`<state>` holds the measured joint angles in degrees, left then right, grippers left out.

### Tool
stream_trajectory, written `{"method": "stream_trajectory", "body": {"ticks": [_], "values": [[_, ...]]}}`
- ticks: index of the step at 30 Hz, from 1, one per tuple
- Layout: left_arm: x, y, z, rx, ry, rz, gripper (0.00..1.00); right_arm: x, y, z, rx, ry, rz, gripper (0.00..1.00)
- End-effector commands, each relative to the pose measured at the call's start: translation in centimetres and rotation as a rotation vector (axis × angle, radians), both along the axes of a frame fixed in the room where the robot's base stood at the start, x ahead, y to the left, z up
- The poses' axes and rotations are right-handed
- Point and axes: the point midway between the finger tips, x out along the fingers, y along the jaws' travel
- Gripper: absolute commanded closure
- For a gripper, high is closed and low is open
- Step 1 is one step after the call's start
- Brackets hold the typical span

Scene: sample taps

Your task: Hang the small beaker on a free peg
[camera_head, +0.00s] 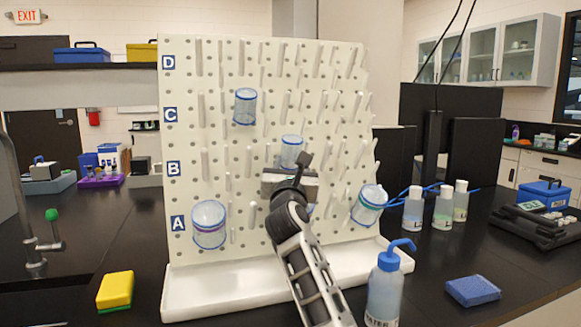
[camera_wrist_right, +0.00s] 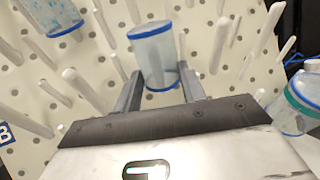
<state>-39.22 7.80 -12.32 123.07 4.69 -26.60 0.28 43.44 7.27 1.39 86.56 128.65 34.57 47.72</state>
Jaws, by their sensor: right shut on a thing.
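The small clear beaker with blue edges (camera_head: 291,150) is in front of the white pegboard (camera_head: 330,68), around row B. It also shows in the right wrist view (camera_wrist_right: 154,55), between the two fingers of my right gripper (camera_wrist_right: 160,82). The gripper is shut on it. In the head view my right gripper (camera_head: 290,172) is just below the beaker, and its fingers are mostly hidden. I cannot tell whether the beaker touches a peg. Bare pegs stand around it, such as one to its right in the wrist view (camera_wrist_right: 220,43). My left gripper is not in view.
Other beakers hang on the board: one near row C (camera_head: 245,107), one at row A left (camera_head: 209,224), one at lower right (camera_head: 369,204). A wash bottle (camera_head: 385,290), a blue sponge (camera_head: 472,291) and a yellow sponge (camera_head: 115,291) stand or lie around the board's tray (camera_head: 215,293).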

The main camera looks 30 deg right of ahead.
Motion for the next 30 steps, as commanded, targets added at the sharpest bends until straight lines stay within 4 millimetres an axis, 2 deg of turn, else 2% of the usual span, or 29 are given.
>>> {"method": "stream_trajectory", "body": {"ticks": [1, 13, 14, 16, 26, 30], "values": [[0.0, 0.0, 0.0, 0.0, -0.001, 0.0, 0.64, 0.1, 0.0, -0.7, 0.006, 0.013, -0.002, 0.81], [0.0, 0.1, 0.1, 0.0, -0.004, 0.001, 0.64, 0.1, 0.0, -1.0, 0.008, 0.019, -0.003, 0.81], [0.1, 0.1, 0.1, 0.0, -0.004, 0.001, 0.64, 0.1, 0.0, -1.0, 0.008, 0.019, -0.003, 0.54], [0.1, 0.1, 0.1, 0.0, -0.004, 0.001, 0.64, 0.1, 0.0, -0.9, 0.008, 0.018, -0.003, 0.34], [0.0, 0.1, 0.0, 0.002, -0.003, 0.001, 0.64, -0.1, 0.1, -0.7, 0.005, 0.011, -0.001, 0.34], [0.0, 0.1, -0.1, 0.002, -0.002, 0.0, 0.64, -1.2, 0.9, -1.1, 0.004, 0.009, 0.002, 0.34]]}}
